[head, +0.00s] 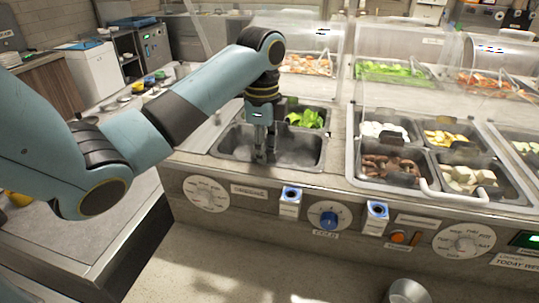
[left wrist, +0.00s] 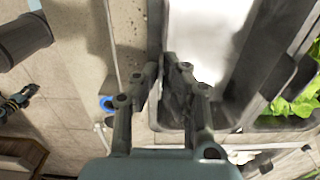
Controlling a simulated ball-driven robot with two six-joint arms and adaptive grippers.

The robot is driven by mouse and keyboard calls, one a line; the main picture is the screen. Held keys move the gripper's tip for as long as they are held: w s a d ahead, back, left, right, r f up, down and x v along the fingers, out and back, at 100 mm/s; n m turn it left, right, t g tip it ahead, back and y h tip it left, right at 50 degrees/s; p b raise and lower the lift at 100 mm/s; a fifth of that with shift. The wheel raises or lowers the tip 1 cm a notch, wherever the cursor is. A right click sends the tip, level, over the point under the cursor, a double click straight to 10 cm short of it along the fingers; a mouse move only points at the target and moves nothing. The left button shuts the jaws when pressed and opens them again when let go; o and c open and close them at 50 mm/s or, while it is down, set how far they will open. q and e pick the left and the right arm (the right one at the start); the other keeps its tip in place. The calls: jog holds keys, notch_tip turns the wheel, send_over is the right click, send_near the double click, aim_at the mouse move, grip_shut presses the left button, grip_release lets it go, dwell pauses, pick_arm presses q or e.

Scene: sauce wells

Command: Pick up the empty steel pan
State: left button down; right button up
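The empty steel pan (head: 301,153) sits in the counter at the near left of the sauce wells, with a bare grey inside. My left gripper (head: 265,153) points down at its near side. In the left wrist view the pan's pale floor (left wrist: 207,40) and dark walls show to the right of the fingers. The two fingertips (left wrist: 161,66) lean in close together, one on each side of the pan's near rim, and look shut on it. The exact contact is hard to see. The pan looks level and still in its well. My right gripper is out of view.
A pan of green leaves (head: 306,118) stands just behind the empty pan. A grey framed group of filled pans (head: 390,165) is to the right. Clear guards (head: 300,40) stand farther back. Knobs, including a blue one (head: 329,219), line the front panel. A bin (head: 407,291) stands below.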

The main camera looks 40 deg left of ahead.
pick_arm(q)
jog(key=shift+r, duration=0.3)
notch_tip(320, 180, up, 4)
jog(key=shift+f, duration=0.25)
notch_tip(320, 180, up, 5)
jog(key=p, duration=0.4)
jog(key=shift+f, duration=0.2)
jog(key=shift+r+p, duration=0.65)
jog(key=shift+p, duration=0.15)
jog(key=shift+f, duration=0.1)
